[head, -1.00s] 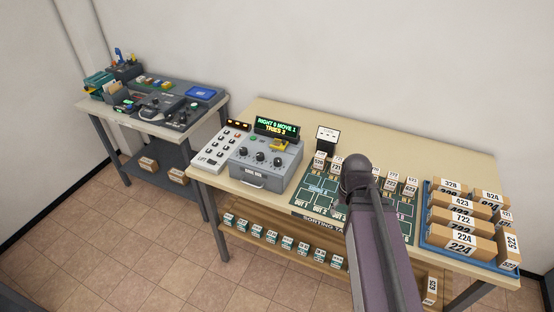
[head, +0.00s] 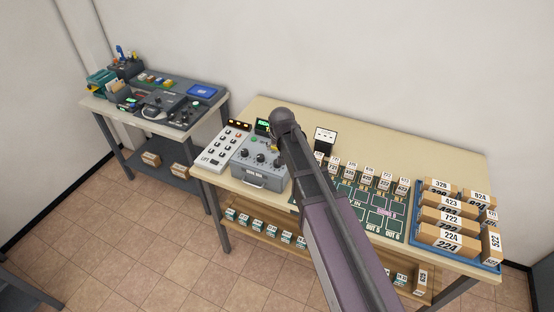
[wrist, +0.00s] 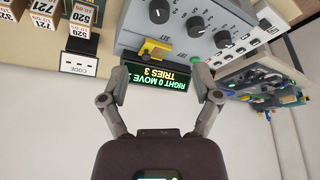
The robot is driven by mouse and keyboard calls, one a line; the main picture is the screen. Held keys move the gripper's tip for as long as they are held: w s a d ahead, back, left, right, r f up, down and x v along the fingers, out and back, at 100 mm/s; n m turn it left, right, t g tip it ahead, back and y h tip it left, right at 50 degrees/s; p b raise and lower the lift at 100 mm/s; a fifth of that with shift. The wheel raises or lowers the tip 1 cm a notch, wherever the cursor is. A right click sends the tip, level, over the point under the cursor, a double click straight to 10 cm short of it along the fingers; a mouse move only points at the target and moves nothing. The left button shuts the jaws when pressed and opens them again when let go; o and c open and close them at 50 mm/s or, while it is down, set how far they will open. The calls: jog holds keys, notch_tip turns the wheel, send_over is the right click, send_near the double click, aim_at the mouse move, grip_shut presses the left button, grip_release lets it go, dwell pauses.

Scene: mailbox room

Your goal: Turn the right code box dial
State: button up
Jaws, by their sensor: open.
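The grey code box (head: 258,170) stands on the right table with a row of dark dials on its top. Its right dial (head: 277,162) shows beside my arm in the head view. In the wrist view, which is upside down, the right dial (wrist: 159,11) is the leftmost, at the top edge. The arm hides the gripper in the head view.
A blue tray (head: 456,258) of parcels is at the far right.

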jog(key=shift+f, duration=0.2)
jog(key=b+x, duration=1.2)
jog(key=x, duration=0.1)
jog(key=shift+f+b, duration=0.3)
jog(key=shift+b, duration=0.1)
dwell(0.5)
grip_shut()
dwell(0.4)
